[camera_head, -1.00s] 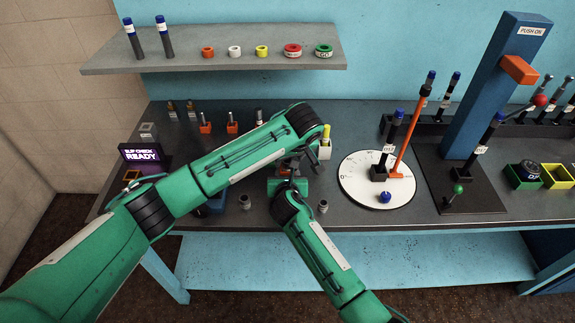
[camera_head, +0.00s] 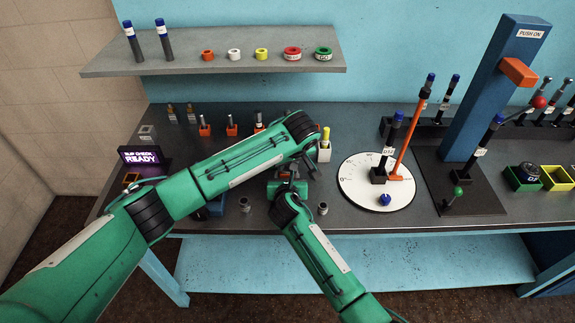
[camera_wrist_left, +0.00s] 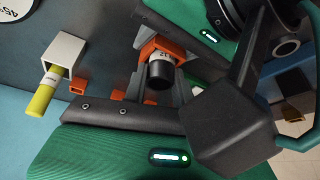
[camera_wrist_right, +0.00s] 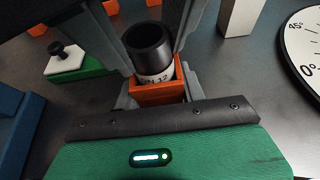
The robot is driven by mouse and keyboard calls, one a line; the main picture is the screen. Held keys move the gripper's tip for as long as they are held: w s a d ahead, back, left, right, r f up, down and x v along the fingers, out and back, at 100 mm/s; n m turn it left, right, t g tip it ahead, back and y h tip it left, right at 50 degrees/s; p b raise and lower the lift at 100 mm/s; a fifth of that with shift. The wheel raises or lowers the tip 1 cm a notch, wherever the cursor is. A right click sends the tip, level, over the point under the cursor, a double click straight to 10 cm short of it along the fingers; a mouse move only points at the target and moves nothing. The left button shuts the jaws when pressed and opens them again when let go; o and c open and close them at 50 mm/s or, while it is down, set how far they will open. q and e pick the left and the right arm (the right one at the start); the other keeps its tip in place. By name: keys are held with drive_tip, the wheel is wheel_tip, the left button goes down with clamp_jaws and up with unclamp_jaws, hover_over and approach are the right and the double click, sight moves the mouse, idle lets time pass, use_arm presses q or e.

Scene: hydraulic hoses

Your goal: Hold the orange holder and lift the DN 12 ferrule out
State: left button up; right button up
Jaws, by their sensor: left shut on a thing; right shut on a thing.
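The DN 12 ferrule (camera_wrist_right: 149,50) is a dark open cylinder with a white label. It stands in the orange holder (camera_wrist_right: 154,94) in the right wrist view, its upper part above the holder. My right gripper (camera_wrist_right: 158,84) is shut on the holder, a grey finger on each side. My left gripper (camera_wrist_right: 150,32) reaches in from the top of that view, its fingers closed beside the ferrule. In the left wrist view the ferrule (camera_wrist_left: 160,76) and holder (camera_wrist_left: 156,46) lie between both grippers. In the head view my arms mostly hide both.
A white block holding a yellow piece (camera_head: 325,147) stands close right of the grippers. Loose grey sleeves (camera_head: 323,208) stand near the front edge. Small orange holders (camera_head: 232,128) stand behind the left arm. A round white dial (camera_head: 352,188) is further right.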

drive_tip(key=o, duration=1)
use_arm(q)
wheel_tip(320, 180, up, 10)
use_arm(e)
drive_tip(key=shift+o, duration=0.2)
use_arm(q)
drive_tip(key=shift+f, duration=0.1)
use_arm(e)
drive_tip(key=v, duration=1.2)
